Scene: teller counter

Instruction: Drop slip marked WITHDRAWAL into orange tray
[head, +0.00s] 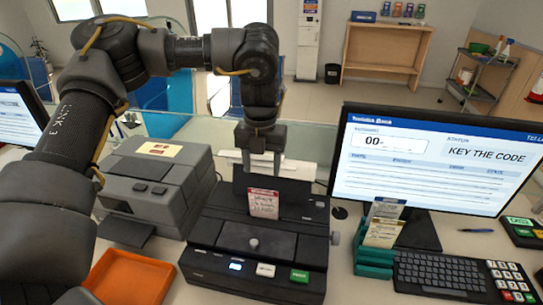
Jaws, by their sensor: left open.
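The orange tray (128,278) lies on the counter at the lower left and looks empty in its visible part. A small slip with a red-pink header (263,203) stands upright at the black machine (215,235) in the middle. Two more slips, a cream one (380,233) and a paler one (386,208) behind it, stand in a teal holder (374,262) to the right. The word WITHDRAWAL is not readable on any slip. My left gripper (262,172) points down above and behind the red-headed slip, open and apart from it. My right gripper is out of view.
A grey printer-like box (160,180) stands left of the black machine, behind the tray. A monitor (430,160) reading KEY THE CODE and a keyboard (445,275) fill the right side. My left arm crosses above the grey box. A pen (476,230) lies at right.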

